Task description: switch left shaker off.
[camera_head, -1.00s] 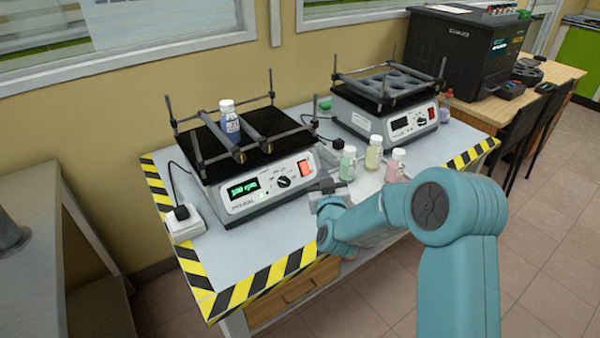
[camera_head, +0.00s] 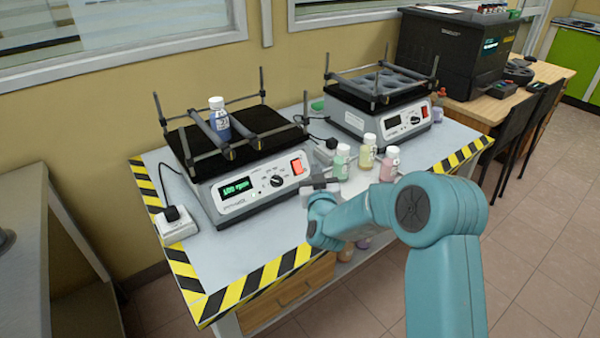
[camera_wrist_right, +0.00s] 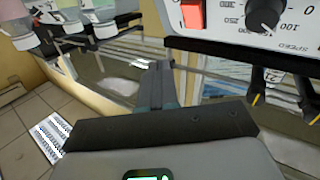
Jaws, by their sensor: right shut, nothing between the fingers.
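The left shaker (camera_head: 250,190) stands on the bench with its green display (camera_head: 237,187) lit. Its red power switch (camera_head: 297,166) sits at the right end of the front panel, right of the black speed knob (camera_head: 277,181). The switch (camera_wrist_right: 193,14) and knob (camera_wrist_right: 265,15) also show at the top of the right wrist view. My right gripper (camera_head: 322,188) is shut and empty, just right of and slightly below the switch, apart from it. Its closed fingers (camera_wrist_right: 158,85) show below the switch in the wrist view. My left gripper is not in view.
A blue-filled bottle (camera_head: 218,118) stands on the left shaker's platform. The right shaker (camera_head: 380,105) is behind and to the right. Green (camera_head: 341,162), yellow (camera_head: 367,151) and pink (camera_head: 390,164) bottles stand near my right arm. A white power socket (camera_head: 176,225) lies left of the shaker.

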